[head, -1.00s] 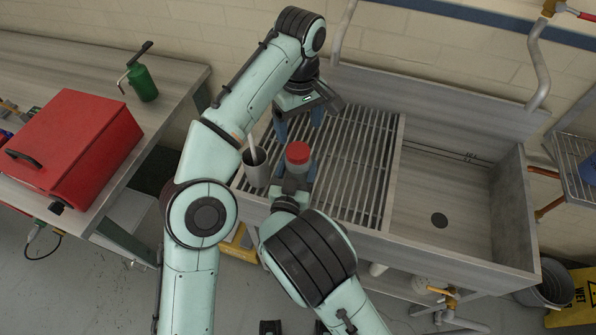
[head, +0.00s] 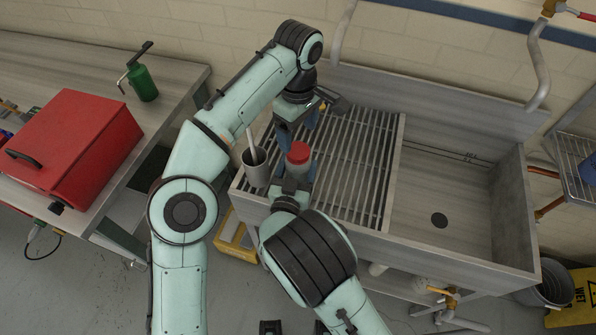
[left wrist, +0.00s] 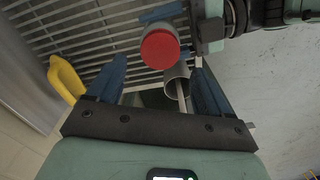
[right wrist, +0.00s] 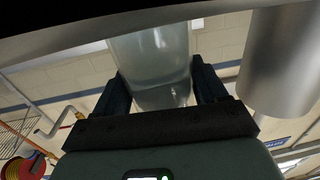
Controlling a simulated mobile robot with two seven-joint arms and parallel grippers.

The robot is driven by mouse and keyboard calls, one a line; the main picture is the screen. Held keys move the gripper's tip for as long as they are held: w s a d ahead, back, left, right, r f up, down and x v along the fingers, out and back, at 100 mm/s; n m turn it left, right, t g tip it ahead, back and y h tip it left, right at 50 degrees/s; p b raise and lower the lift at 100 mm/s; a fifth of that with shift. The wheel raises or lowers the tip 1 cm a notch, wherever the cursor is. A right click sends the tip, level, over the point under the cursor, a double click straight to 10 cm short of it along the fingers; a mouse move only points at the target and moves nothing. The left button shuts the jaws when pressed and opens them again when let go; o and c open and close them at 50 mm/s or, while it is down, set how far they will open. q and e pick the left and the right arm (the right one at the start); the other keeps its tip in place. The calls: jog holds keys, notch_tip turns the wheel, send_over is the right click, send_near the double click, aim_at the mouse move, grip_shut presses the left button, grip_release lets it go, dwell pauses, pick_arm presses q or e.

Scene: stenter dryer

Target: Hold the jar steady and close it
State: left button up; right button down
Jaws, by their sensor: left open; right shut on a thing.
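The clear jar (right wrist: 155,60) stands upright between the fingers of my right gripper (right wrist: 163,90), which is shut on it. A red lid (head: 299,153) sits on top of the jar; I cannot tell whether it is tight. In the left wrist view the lid (left wrist: 160,49) shows from above, beyond the fingertips. My left gripper (head: 298,130) is open and empty, pointing down just behind the jar in the head view. Its two blue fingers are apart in the left wrist view (left wrist: 158,75), and neither is seen touching the lid.
A grey cup (head: 254,172) with a pale stick in it stands close to the left of the jar. Both are at the slatted rack (head: 360,165) beside the sink basin (head: 450,190). A yellow object (left wrist: 66,80) lies near my left gripper. A red box (head: 75,150) is on the left bench.

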aim_at(298, 150)
pick_arm(q)
jog(key=shift+f, duration=2.8)
